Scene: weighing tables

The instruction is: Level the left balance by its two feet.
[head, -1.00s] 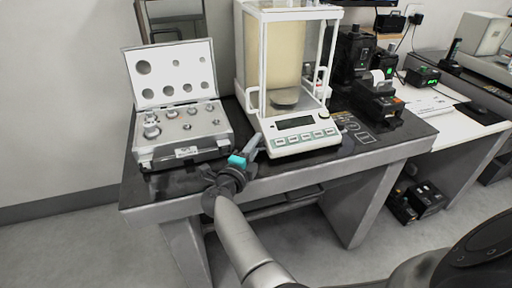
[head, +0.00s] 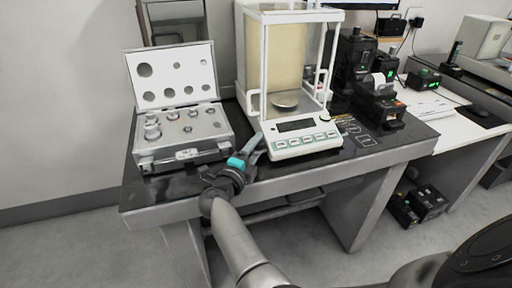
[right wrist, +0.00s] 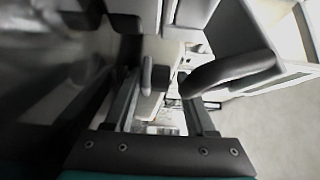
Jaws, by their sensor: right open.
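The left balance (head: 306,136), a white unit with a glass draught shield, a round pan (head: 285,102) and a front panel with a dark display (head: 296,125), stands on the dark tabletop. My right gripper (head: 257,147) is at the balance's front left corner, low over the table's front edge, with its jaws apart. I cannot tell whether it touches the balance. The right wrist view shows the two fingers (right wrist: 167,84) apart, with pale surfaces beyond them. I cannot make out either foot. My left gripper is not in view.
An open case of weights (head: 182,153) stands close to the left of my right gripper. A dark printer (head: 379,104) stands to the right of the balance. The table's grey front edge (head: 300,180) runs below the gripper. A second, white table (head: 430,130) is at the right.

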